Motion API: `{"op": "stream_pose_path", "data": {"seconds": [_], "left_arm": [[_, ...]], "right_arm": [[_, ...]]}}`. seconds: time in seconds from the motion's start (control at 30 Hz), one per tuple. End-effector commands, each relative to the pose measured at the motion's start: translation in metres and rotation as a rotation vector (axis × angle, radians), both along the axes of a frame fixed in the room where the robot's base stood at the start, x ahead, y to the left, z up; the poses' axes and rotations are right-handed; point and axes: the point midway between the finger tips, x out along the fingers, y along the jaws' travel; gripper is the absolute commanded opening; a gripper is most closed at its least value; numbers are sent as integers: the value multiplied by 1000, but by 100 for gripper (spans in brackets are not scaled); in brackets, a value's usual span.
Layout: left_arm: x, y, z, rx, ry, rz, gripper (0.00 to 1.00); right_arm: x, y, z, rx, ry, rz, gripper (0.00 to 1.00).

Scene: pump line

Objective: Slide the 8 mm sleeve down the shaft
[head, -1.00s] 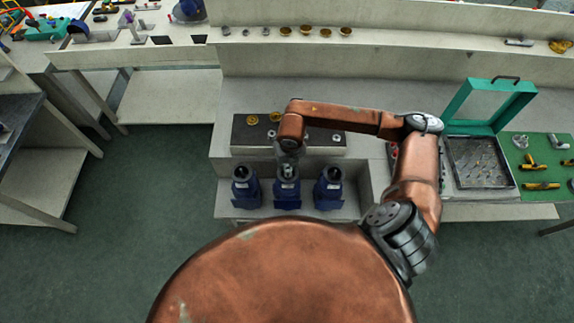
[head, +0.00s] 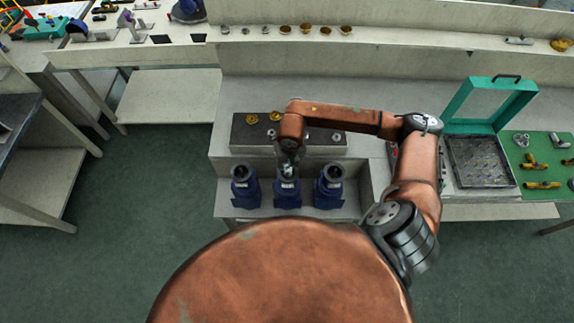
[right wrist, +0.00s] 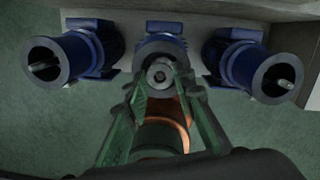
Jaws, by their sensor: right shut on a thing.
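Three blue pump housings stand in a row: left (head: 245,190), middle (head: 287,194) and right (head: 328,190). My right gripper (head: 288,168) points down at the mouth of the middle one. In the right wrist view its green fingers (right wrist: 160,84) are shut on a small grey ring, the sleeve (right wrist: 160,70). The sleeve is in line with the middle housing's round mouth. The middle shaft is mostly hidden, so I cannot tell how far down it the sleeve sits. The side housings show bare shafts, left (right wrist: 44,65) and right (right wrist: 285,84). My left gripper is out of view.
A dark mat (head: 245,133) with brass and grey rings lies behind the housings. An open teal case (head: 500,105) and a green mat (head: 535,150) with brass fittings are at the right. A shelf (head: 400,40) runs along the back.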

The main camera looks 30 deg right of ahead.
Motion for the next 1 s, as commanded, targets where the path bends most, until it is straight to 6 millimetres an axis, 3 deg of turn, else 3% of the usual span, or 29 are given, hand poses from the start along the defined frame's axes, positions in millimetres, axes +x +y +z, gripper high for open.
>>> {"op": "stream_pose_path", "data": {"seconds": [0.57,0.6,0.9,1.0], "left_arm": [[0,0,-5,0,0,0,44],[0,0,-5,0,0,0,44],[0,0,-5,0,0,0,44],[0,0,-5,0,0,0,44]], "right_arm": [[0,0,-5,0,0,0,2],[0,0,-5,0,0,0,24],[0,0,-5,0,0,0,44],[0,0,-5,0,0,0,44]]}}
